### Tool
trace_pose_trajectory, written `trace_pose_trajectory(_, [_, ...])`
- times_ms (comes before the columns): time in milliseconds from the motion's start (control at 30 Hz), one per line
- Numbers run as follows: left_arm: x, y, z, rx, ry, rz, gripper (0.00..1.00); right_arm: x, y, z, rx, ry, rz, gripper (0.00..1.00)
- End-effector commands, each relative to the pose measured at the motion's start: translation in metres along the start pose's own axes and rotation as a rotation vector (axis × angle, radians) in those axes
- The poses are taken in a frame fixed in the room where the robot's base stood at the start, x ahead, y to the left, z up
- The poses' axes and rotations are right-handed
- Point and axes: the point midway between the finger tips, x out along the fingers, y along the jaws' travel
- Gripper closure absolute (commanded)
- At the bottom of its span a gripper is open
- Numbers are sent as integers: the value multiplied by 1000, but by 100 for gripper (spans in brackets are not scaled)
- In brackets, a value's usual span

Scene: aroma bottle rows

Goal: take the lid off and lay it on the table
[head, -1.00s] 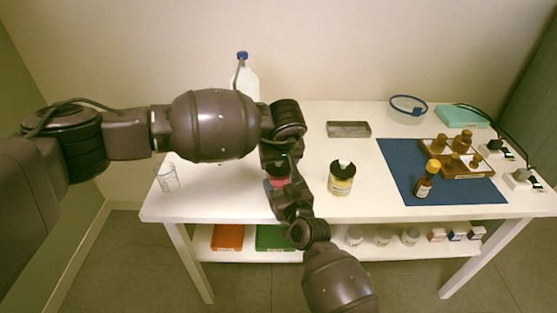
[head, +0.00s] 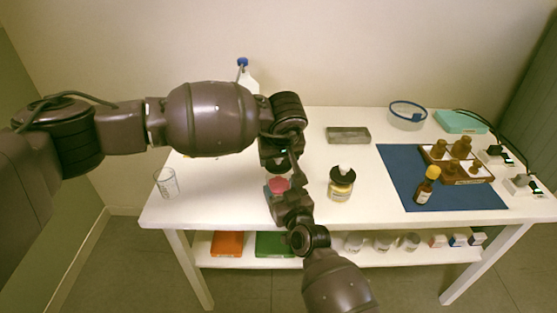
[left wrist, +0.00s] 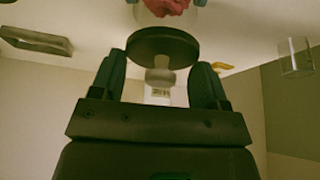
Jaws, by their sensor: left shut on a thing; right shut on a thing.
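In the head view a jar with red contents (head: 279,186) stands near the table's front edge, partly hidden by my arms. My right gripper (head: 281,198) is shut on this jar. My left gripper (head: 283,166) is above it, its fingertips mostly hidden. In the left wrist view the left gripper (left wrist: 158,78) is shut on the pale knob of a dark round lid (left wrist: 162,46). The red contents (left wrist: 166,6) show beyond the lid. The lid looks raised off the jar, but the gap is hard to judge. The white table (head: 220,190) lies below.
A glass beaker (head: 166,183) stands at the left. A blue mat (head: 395,170) bears a bottle rack (head: 470,178) and a yellow-capped brown bottle (head: 426,187).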

Motion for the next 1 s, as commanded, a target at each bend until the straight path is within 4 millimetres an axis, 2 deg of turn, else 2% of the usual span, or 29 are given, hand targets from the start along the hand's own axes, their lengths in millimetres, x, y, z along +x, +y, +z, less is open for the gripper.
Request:
trace_pose_trajectory(200, [-20, 0, -9, 1, 1, 0, 60, 0, 0, 0, 0, -1, 0, 78])
trace_pose_trajectory(400, [-21, 0, -9, 0, 1, 0, 60, 0, 0, 0, 0, -1, 0, 78])
trace_pose_trajectory(433, [-21, 0, -9, 0, 1, 0, 60, 0, 0, 0, 0, -1, 0, 34])
trace_pose_trajectory(600, [-21, 0, -9, 0, 0, 0, 60, 0, 0, 0, 0, -1, 0, 7])
trace_pose_trajectory(633, [-21, 0, -9, 0, 1, 0, 60, 0, 0, 0, 0, -1, 0, 5])
trace_pose_trajectory(1000, [-25, 0, -11, 0, 5, 1, 60, -5, 0, 0, -1, 0, 1, 5])
